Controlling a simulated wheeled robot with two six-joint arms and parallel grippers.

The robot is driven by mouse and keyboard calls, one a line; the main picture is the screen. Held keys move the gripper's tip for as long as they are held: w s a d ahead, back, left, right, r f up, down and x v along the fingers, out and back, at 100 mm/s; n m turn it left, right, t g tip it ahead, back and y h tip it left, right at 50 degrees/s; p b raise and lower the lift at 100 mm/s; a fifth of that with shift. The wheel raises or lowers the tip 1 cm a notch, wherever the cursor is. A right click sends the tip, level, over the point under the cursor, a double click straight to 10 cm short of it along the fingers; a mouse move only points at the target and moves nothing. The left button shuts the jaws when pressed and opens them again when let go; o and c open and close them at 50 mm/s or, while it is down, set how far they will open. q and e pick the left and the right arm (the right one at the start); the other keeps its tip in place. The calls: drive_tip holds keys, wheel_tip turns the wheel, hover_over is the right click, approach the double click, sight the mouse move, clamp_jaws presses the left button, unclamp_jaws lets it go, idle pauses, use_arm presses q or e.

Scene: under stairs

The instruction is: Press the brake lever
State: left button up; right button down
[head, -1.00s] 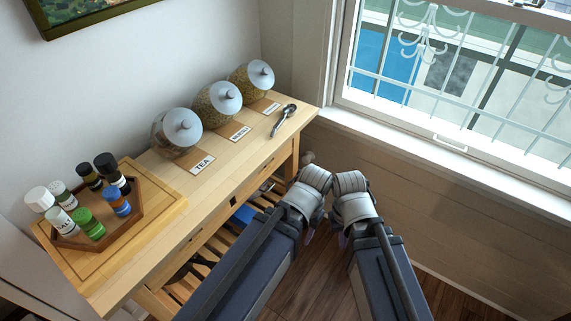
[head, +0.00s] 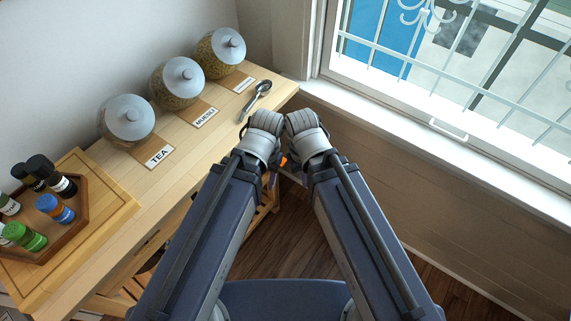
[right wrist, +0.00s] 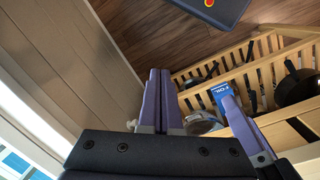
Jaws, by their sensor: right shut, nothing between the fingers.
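I cannot make out a brake lever in either view. The wooden kitchen cart (head: 189,148) stands along the left wall, and its slatted lower shelf shows in the right wrist view (right wrist: 262,72). My right gripper (right wrist: 161,72) is shut and empty, with its purple fingers together above the floor beside the cart. In the head view both wrists are side by side at the cart's near right end and hide most of the grippers. My left gripper shows only as a purple sliver (head: 270,180); a purple finger also stands at the right of the wrist view.
On the cart top are several glass jars (head: 178,84), a spoon (head: 257,96) and a hexagonal spice tray (head: 70,222). A foil box (right wrist: 219,95) and a dark pan (right wrist: 293,88) lie on the lower shelf. A panelled wall (head: 400,185) under the window bounds the right. Bare floor (head: 330,240) lies between.

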drive_tip(key=w+a+f+m+t+y+b, duration=0.1)
drive_tip(key=w+f+m+y+b, duration=0.25)
drive_tip(key=f+b, duration=0.5)
drive_tip(key=w+a+f+m+y+b, duration=0.25)
drive_tip(key=f+m+b, duration=0.25)
drive_tip(key=f+b, duration=0.3)
drive_tip(key=w+a+f+m+t+y+b, duration=0.1)
drive_tip(key=w+f+m+y+b, duration=0.15)
drive_tip(key=f+m+b, duration=0.55)
drive_tip(key=w+d+f+m+t+y+b, duration=0.2)
drive_tip(key=w+m+b, duration=0.4)
drive_tip(key=b, duration=0.6)
drive_tip(key=w+d+f+m+t+y+b, duration=0.2)
drive_tip(key=w+d+f+m+t+b, duration=0.2)
drive_tip(key=b, duration=0.8)
wheel_tip(320, 180, down, 4)
drive_tip(key=shift+w+d+r+m+t, duration=0.3)
drive_tip(key=shift+w+d+m, duration=0.1)
drive_tip(key=shift+w+m, duration=0.85)
drive_tip(key=b+x, duration=0.4)
drive_tip(key=x, duration=0.5)
drive_tip(key=r+p, duration=0.1)
drive_tip(key=p, duration=0.1)
drive_tip(key=r+p, duration=0.2)
drive_tip(key=shift+w+a+r+p, duration=0.2)
drive_tip(key=shift+a+r+p, duration=0.1)
drive_tip(key=shift+a, duration=0.1)
